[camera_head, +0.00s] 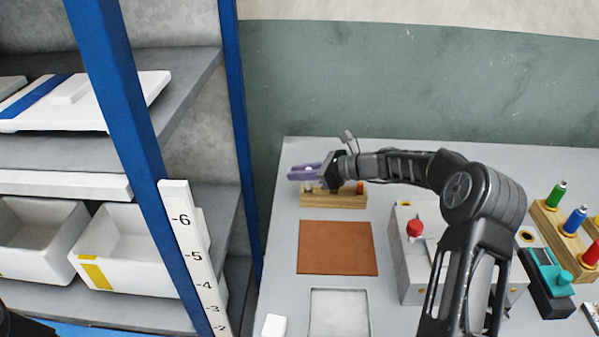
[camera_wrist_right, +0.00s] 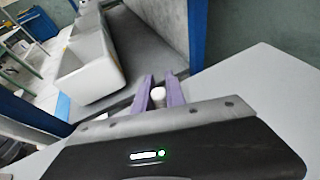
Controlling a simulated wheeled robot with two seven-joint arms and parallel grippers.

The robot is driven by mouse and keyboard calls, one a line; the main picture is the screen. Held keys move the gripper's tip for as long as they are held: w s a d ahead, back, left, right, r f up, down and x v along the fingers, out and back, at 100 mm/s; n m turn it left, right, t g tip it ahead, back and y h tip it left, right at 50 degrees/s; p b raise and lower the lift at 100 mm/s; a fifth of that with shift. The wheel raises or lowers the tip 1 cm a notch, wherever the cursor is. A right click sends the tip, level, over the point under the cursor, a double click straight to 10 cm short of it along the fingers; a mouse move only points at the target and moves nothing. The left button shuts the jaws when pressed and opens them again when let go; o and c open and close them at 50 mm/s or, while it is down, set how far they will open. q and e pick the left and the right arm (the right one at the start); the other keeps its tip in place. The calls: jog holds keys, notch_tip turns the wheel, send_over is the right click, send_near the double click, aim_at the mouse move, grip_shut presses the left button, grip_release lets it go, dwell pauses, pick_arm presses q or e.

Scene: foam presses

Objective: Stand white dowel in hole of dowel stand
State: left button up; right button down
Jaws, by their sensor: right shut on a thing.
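The wooden dowel stand (camera_head: 345,201) lies near the back left of the grey table. An orange dowel (camera_head: 360,187) stands at its right end. My right gripper (camera_head: 304,172), with purple fingers, is over the stand's left end. It is shut on the white dowel (camera_wrist_right: 157,93), whose round pale end shows between the fingers in the right wrist view. In the head view the fingers cover most of the dowel, and I cannot tell whether its lower end is inside a hole. My left gripper is not in view.
A brown mat (camera_head: 337,248) and a pale tray (camera_head: 339,291) lie in front of the stand. A grey box with a red knob (camera_head: 414,228) is right of them. A blue-post shelf (camera_head: 120,150) with white bins borders the table's left side.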

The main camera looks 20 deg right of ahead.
jog(key=shift+f+b, duration=1.45)
jog(key=shift+f, duration=0.8)
jog(key=c, duration=1.3)
grip_release()
jog(key=shift+s+d, duration=0.1)
jog(key=b+v, duration=0.1)
jog(key=v, duration=0.6)
jog(key=shift+s+d+r, duration=0.15)
jog(key=shift+s+d, duration=0.05)
